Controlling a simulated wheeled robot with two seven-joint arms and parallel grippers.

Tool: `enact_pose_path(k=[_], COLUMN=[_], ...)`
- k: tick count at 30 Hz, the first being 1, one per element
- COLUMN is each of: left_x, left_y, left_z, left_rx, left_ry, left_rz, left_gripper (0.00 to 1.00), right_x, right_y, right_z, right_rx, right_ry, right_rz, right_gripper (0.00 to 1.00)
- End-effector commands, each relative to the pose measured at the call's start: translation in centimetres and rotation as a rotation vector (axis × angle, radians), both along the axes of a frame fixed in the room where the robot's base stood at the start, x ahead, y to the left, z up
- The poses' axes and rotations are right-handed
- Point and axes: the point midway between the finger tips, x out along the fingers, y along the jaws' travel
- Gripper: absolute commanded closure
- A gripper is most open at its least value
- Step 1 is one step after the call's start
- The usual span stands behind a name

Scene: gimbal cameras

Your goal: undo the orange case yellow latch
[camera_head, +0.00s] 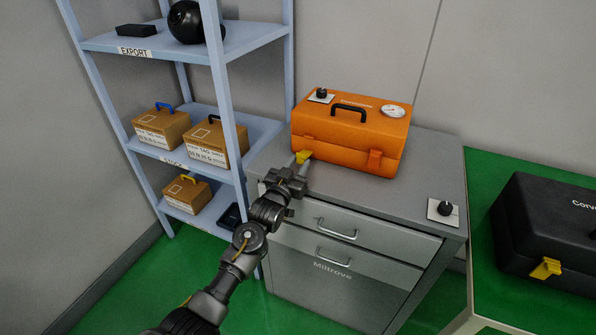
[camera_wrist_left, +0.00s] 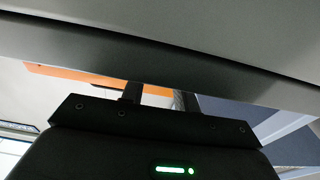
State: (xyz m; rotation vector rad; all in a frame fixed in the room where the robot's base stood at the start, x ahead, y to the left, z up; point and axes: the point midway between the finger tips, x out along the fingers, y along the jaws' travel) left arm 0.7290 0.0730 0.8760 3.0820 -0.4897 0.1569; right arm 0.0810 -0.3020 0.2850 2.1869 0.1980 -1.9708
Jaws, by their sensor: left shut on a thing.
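The orange case (camera_head: 346,137) sits closed on top of the grey drawer cabinet, with a black handle, a dial and a knob on its lid. Its yellow latch (camera_head: 304,155) is at the left of the front face. An orange latch (camera_head: 374,161) is at the right of that face. My left gripper (camera_head: 299,165) reaches up from below and is shut on the yellow latch; the fingertips partly cover it. In the left wrist view the two fingers (camera_wrist_left: 158,97) show only partly, with an orange edge (camera_wrist_left: 75,76) beyond them. My right gripper is not in view.
The grey cabinet (camera_head: 440,165) has two handled drawers and a knob plate (camera_head: 443,211) on top. A blue-grey shelf (camera_head: 262,130) with tan boxes stands close at left. A black case (camera_head: 545,232) with a yellow latch sits on a table at right.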

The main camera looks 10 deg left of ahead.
Motion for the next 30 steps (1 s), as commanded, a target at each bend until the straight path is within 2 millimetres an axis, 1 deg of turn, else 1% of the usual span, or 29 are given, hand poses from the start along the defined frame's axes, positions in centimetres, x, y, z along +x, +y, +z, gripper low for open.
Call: enact_pose_path(k=[8, 9, 12, 16, 20, 23, 26, 30], left_x=[0.0, 0.0, 0.0, 0.0, 0.0, -0.4, -1.5, -4.1], left_y=[0.1, 0.1, 0.1, 0.1, 0.1, 0.2, 0.6, 1.5], left_z=[0.1, 0.1, 0.1, 0.0, 0.0, -0.2, -0.3, -0.6], left_rx=[-0.002, -0.002, -0.002, -0.001, -0.001, -0.001, -0.001, -0.001], left_ry=[-0.006, -0.006, -0.005, -0.004, -0.003, -0.002, -0.001, -0.002], left_rz=[0.002, 0.002, 0.002, 0.002, 0.001, 0.001, 0.002, 0.002], left_gripper=[0.92, 0.67, 0.54, 0.53, 0.53, 0.53, 0.53, 0.53], right_x=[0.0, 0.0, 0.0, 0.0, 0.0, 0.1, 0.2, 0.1], right_y=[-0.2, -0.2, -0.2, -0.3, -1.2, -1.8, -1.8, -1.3], right_z=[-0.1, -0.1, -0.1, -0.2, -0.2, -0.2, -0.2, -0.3], right_rx=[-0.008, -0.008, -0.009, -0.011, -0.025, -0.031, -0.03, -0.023], right_ry=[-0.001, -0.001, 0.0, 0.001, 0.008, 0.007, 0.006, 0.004], right_rz=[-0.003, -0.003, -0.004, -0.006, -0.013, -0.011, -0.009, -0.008], right_gripper=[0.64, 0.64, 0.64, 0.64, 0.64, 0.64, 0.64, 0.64])
